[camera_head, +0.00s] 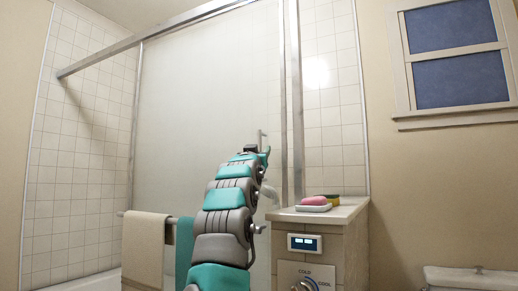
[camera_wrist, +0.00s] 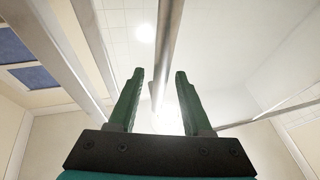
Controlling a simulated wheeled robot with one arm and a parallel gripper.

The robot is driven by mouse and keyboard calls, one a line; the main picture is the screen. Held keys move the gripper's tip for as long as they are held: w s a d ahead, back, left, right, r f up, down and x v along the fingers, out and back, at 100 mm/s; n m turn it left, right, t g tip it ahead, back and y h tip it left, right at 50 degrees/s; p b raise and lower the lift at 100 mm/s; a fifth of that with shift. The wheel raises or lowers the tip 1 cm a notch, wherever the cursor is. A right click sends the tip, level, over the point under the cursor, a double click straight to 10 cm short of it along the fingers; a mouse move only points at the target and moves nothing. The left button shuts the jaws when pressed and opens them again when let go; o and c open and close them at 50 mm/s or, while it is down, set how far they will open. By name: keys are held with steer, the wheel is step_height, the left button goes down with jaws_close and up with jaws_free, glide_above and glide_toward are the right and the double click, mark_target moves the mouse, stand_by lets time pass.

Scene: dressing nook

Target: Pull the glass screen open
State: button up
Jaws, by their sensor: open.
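The frosted glass screen (camera_head: 205,110) stands in a metal frame across the tub in the head view. A thin upright handle (camera_head: 262,137) shows near its right edge. My arm reaches up in front of the screen, and my gripper (camera_head: 264,153) is just below and close to the handle, partly hidden by my arm. In the wrist view my gripper (camera_wrist: 160,75) is open, with its two green fingers apart. A metal bar (camera_wrist: 168,40) runs up the picture between the fingertips; I cannot tell whether it lies between them in depth. No contact is clear.
A beige towel (camera_head: 145,245) and a teal towel (camera_head: 184,248) hang from a rail at the lower left. A tiled counter (camera_head: 345,212) with pink soap (camera_head: 314,200) on a dish stands right of my arm. A window (camera_head: 455,55) is at upper right.

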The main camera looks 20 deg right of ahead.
jaws_close()
stand_by(0.3)
stand_by(1.1)
